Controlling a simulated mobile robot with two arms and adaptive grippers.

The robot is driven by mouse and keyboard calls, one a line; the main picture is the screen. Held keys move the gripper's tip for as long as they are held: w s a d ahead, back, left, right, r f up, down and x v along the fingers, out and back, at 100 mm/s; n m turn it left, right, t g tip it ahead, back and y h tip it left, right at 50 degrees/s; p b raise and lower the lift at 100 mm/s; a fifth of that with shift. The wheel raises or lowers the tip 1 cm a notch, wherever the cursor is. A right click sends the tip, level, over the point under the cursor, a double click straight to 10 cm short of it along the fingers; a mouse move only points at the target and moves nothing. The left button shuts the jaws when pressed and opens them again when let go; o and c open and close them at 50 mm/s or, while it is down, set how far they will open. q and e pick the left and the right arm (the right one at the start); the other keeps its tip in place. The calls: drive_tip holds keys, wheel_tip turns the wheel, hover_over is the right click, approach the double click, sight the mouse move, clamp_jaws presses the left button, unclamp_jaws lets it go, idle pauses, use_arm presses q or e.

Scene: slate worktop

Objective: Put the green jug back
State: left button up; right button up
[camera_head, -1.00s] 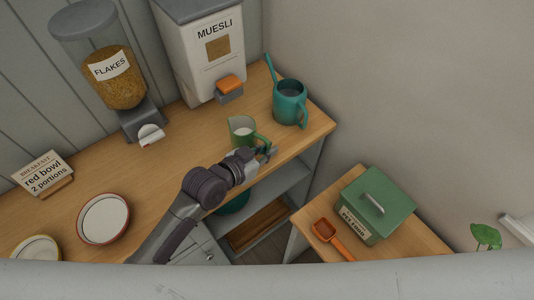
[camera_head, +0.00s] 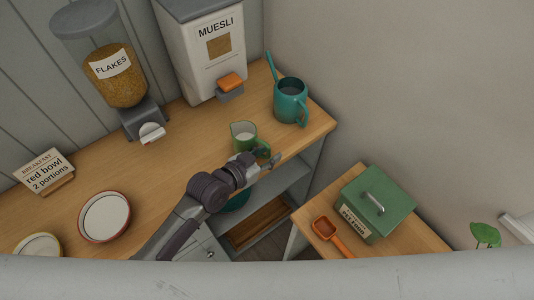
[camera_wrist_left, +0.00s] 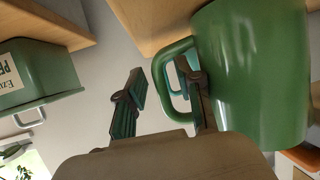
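The green jug (camera_head: 243,140) has pale contents and is at the front edge of the wooden worktop, where it appears to stand. Its handle faces the front right. My left gripper (camera_head: 270,160) is at the handle. In the left wrist view, the gripper's fingers (camera_wrist_left: 165,95) are apart: one lies inside the handle loop beside the jug's body (camera_wrist_left: 255,75), the other is outside with a gap to the handle (camera_wrist_left: 168,75). My right gripper is not in view.
A teal watering can (camera_head: 291,103) stands behind right. The muesli dispenser (camera_head: 205,60) and flakes dispenser (camera_head: 118,80) stand at the back. A red-rimmed bowl (camera_head: 104,217) is at left. A lower side table holds a green pet food box (camera_head: 376,205) and an orange scoop (camera_head: 328,232).

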use_arm(q)
drive_tip(key=shift+r, duration=0.2)
drive_tip(key=shift+s+a, duration=0.2)
drive_tip(key=shift+s, duration=0.05)
drive_tip(key=b+v, duration=0.1)
drive_tip(key=v, duration=1)
drive_tip(key=shift+s, duration=0.15)
drive_tip(key=shift+a, duration=0.1)
